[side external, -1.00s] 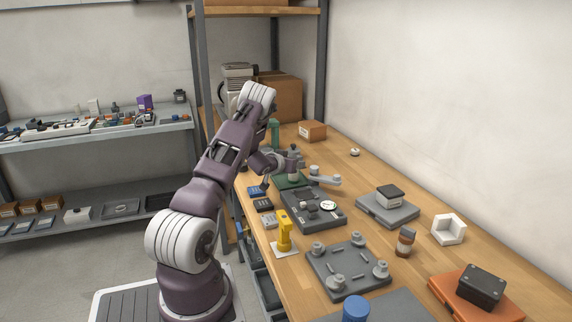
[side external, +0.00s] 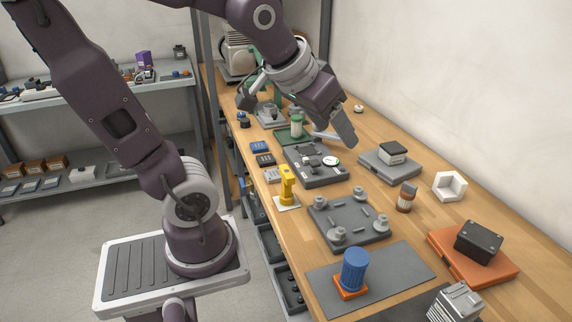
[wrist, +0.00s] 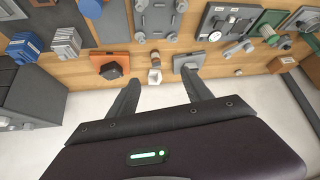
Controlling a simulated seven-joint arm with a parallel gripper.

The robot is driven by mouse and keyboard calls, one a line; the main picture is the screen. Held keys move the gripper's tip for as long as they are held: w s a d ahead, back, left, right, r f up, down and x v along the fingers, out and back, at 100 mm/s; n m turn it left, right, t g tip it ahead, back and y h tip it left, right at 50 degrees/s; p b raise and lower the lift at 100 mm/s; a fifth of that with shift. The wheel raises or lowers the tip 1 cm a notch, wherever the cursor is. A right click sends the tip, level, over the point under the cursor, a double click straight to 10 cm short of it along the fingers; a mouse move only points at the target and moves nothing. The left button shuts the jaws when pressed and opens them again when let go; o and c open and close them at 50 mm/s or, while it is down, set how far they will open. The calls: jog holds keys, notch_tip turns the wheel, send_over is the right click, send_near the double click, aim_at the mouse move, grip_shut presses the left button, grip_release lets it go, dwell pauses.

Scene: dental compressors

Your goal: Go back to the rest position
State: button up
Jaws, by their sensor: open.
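My gripper (side external: 345,133) is open and empty. Beyond the fingertips are a small brown-and-white bottle (wrist: 155,76) and a grey block with a dark top (wrist: 188,62). The fingers look clear of both.
A yellow upright tool (side external: 287,185), a grey plate with posts (side external: 350,220), a blue ribbed cylinder (side external: 355,268) and an orange base with a black box (side external: 445,250) stand on the bench. Shelf posts (side external: 205,90) rise behind my arm. A wall borders the bench's right side.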

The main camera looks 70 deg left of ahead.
jog(key=s+d+f+m+g+h, duration=0.1)
jog(key=s+d+m+h, duration=0.1)
jog(key=s+d, duration=0.5)
jog(key=s, duration=0.4)
jog(key=shift+f+m+g, duration=0.3)
jog(key=shift+f+m, duration=0.05)
jog(key=shift+m, duration=0.05)
jog(key=shift+d, duration=0.1)
